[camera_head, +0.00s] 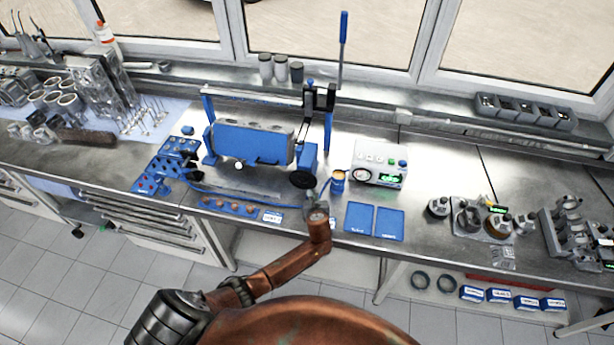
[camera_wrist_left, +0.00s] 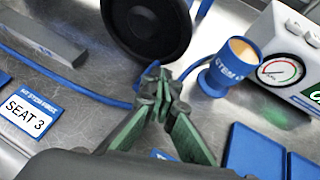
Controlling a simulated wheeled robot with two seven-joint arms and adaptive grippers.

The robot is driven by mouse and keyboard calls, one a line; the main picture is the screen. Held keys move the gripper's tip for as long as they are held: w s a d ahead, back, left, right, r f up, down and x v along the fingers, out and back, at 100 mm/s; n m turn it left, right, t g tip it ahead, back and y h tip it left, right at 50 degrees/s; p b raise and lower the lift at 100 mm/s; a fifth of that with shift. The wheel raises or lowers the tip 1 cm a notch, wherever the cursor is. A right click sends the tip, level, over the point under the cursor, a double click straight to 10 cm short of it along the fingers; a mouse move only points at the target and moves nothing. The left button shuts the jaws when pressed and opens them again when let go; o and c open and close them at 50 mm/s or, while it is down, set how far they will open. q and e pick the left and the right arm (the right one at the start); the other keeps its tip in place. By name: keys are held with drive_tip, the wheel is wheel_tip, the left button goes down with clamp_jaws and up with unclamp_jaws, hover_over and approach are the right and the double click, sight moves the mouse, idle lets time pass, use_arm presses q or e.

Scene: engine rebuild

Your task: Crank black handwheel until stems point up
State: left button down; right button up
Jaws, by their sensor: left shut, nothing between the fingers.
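The black handwheel (camera_head: 303,180) is at the right end of the blue stand, below a blue block. In the left wrist view the handwheel (camera_wrist_left: 147,30) fills the top middle, with its round face and rim in sight. The blue stand holds a blue-faced cylinder head (camera_head: 250,143); which way its stems point cannot be made out. My left gripper (camera_head: 313,196) is just in front of the handwheel. In the left wrist view its green-grey fingers (camera_wrist_left: 160,82) are closed together, empty, below the handwheel's lower rim and apparently apart from it. My right gripper is not in view.
A blue cup (camera_head: 338,181) stands right of the handwheel, beside a white gauge box (camera_head: 379,165). Two blue mats (camera_head: 374,219) lie at the front edge. A blue hose (camera_wrist_left: 70,87) and a "SEAT 3" card (camera_wrist_left: 27,115) are left of the gripper.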

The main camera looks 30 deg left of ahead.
sight(307, 198)
use_arm(q)
drive_tip(key=shift+f, duration=0.15)
drive_tip(key=shift+s+a+f, duration=0.1)
drive_tip(key=shift+a+f, duration=0.2)
drive_tip(key=shift+s+a+f, duration=0.1)
drive_tip(key=shift+a+f, duration=0.2)
drive_tip(key=shift+f, duration=0.05)
drive_tip(key=shift+a, duration=0.1)
idle(0.3)
drive_tip(key=shift+s+a+f, duration=0.1)
drive_tip(key=shift+a+f, duration=0.2)
drive_tip(key=shift+p, duration=0.3)
